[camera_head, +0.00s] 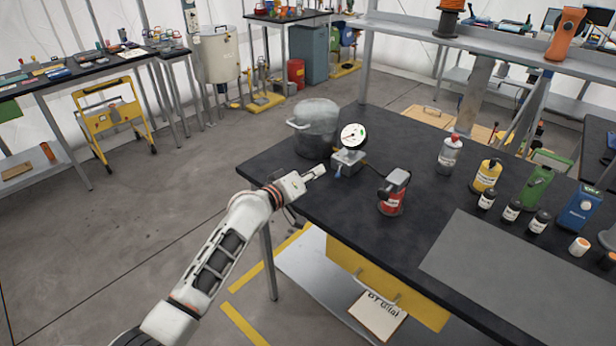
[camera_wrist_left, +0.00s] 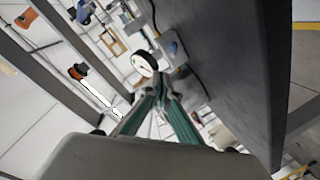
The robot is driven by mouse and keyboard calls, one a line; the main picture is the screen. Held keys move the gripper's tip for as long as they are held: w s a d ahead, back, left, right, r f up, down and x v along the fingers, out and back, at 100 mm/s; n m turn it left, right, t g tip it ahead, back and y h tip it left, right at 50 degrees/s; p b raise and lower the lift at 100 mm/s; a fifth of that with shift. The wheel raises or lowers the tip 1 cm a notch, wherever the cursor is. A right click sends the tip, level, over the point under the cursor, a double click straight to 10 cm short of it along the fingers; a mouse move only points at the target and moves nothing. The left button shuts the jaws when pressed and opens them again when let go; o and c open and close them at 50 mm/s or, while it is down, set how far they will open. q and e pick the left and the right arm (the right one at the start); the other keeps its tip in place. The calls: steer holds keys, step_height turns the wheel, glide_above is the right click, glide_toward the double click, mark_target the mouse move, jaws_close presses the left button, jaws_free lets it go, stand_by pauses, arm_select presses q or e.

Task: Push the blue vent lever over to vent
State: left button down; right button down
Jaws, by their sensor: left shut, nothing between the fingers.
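The blue vent lever (camera_head: 338,173) hangs at the front of a small grey valve block (camera_head: 348,158) near the table's far left corner. A round white dial gauge (camera_head: 353,135) stands behind the block. My left gripper (camera_head: 318,171) is shut and empty, just left of the lever; a small gap seems to lie between them. In the left wrist view, the shut fingers (camera_wrist_left: 160,84) point toward the gauge (camera_wrist_left: 145,63), and a blue part (camera_wrist_left: 172,47), likely the lever, shows beyond them. My right gripper is not in view.
A grey pot (camera_head: 316,125) stands close behind the block. A red can with a grey top (camera_head: 394,192) is to its right. Several bottles, a green and a blue container (camera_head: 579,208) stand farther right. The dark table (camera_head: 330,205) is bare in front of the block.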

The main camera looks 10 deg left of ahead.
arm_select(q)
steer(key=shift+s+a+r, duration=0.15)
steer(key=shift+s+a, duration=0.15)
steer(key=shift+s, duration=0.55)
steer(key=shift+s+a+r, duration=0.1)
steer(key=shift+s+a, duration=0.15)
steer(key=shift+s, duration=0.6)
steer(key=shift+s+a+r, duration=0.15)
steer(key=shift+s+a, duration=0.15)
steer(key=shift+s, duration=0.55)
